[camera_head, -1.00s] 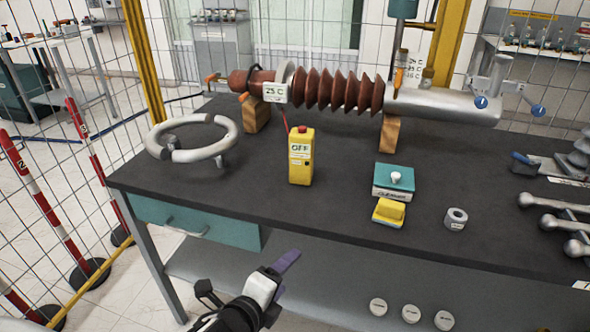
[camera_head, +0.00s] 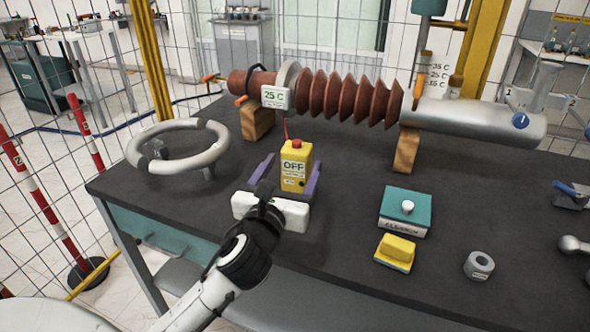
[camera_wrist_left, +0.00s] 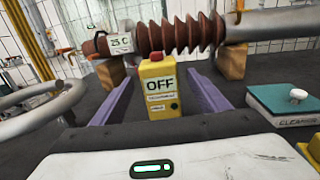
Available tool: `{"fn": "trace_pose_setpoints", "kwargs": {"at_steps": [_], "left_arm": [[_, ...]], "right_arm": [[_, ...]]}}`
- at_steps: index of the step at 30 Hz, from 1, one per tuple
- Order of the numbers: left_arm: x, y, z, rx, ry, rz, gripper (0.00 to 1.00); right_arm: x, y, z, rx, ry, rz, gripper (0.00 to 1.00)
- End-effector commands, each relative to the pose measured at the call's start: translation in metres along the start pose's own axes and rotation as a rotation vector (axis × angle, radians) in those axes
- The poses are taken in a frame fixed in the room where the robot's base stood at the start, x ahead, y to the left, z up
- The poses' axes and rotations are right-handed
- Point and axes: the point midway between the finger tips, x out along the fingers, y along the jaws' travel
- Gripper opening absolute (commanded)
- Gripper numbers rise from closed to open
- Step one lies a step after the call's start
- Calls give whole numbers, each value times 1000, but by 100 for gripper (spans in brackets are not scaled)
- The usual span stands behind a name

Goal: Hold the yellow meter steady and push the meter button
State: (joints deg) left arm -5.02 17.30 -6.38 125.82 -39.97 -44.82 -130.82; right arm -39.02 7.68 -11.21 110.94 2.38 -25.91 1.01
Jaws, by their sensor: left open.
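The yellow meter (camera_head: 296,167) stands upright on the dark table, with a red button (camera_head: 296,144) on top and an "OFF" label on its front. My left gripper (camera_head: 289,166) is open, its two purple fingers on either side of the meter, with gaps visible. A red probe line rises behind the meter toward the bushing. My right gripper is not in view.
A ribbed brown bushing (camera_head: 345,98) on wooden blocks lies behind the meter. A grey ring (camera_head: 180,147) is to the left. A teal cleaner box (camera_head: 405,210), a yellow sponge (camera_head: 395,252) and a metal nut (camera_head: 479,265) are to the right.

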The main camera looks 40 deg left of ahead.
Motion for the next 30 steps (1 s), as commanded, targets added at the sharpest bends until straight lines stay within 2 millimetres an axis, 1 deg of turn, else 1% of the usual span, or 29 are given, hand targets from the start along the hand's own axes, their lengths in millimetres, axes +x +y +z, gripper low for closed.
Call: {"fn": "trace_pose_setpoints", "kwargs": {"at_steps": [1,4,9,12,18,22,26,29,30], "left_arm": [[10,0,2,-1,-3,2,69],[29,1,2,-2,-3,3,69],[57,0,1,-2,-2,2,69],[70,0,1,-4,-1,1,69],[82,0,0,-3,-1,0,69],[83,0,0,-3,-1,-1,69],[83,0,0,-4,-1,-1,69],[82,0,0,-4,-1,0,54],[82,0,0,-4,-1,-1,47]], "right_arm": [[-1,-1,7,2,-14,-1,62],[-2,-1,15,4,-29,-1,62],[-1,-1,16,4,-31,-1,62],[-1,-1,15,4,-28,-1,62],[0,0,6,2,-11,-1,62],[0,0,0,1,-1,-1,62],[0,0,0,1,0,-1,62],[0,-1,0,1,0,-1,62],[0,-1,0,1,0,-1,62]]}}
